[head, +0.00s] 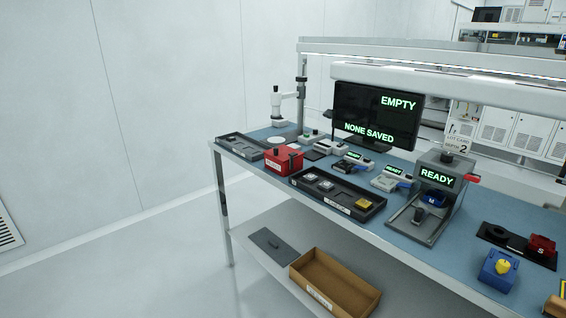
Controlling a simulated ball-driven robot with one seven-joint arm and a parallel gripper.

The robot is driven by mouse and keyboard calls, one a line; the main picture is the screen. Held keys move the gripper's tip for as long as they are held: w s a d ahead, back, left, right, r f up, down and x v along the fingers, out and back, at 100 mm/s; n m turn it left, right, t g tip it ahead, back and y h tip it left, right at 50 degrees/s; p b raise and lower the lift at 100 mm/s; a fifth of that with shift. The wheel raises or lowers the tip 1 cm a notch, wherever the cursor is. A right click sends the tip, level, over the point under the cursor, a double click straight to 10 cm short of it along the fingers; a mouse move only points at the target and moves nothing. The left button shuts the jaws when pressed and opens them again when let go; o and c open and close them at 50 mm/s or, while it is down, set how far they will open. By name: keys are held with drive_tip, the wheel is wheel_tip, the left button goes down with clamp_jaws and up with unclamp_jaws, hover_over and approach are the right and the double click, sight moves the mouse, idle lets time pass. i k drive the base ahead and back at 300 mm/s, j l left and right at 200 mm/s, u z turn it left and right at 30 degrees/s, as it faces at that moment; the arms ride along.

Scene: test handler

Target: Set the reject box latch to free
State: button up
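A red box (284,161), which looks like the reject box, stands near the front edge of the bench toward its left end. My gripper is not in view, and nothing touches the red box.
The blue bench top (400,222) holds a black tray (338,196) right of the red box, a grey tray (240,147) to its left, and a handler showing READY (437,177). A monitor (375,115) stands behind. A brown box (334,287) sits below; the floor at left is clear.

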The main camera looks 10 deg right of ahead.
sight(292, 154)
drive_tip(key=i+l, duration=0.15)
drive_tip(key=i+l+u, duration=0.3)
drive_tip(key=i+l, duration=0.15)
drive_tip(key=i+l+u, duration=0.3)
drive_tip(key=i+l, duration=0.2)
drive_tip(key=l, duration=0.05)
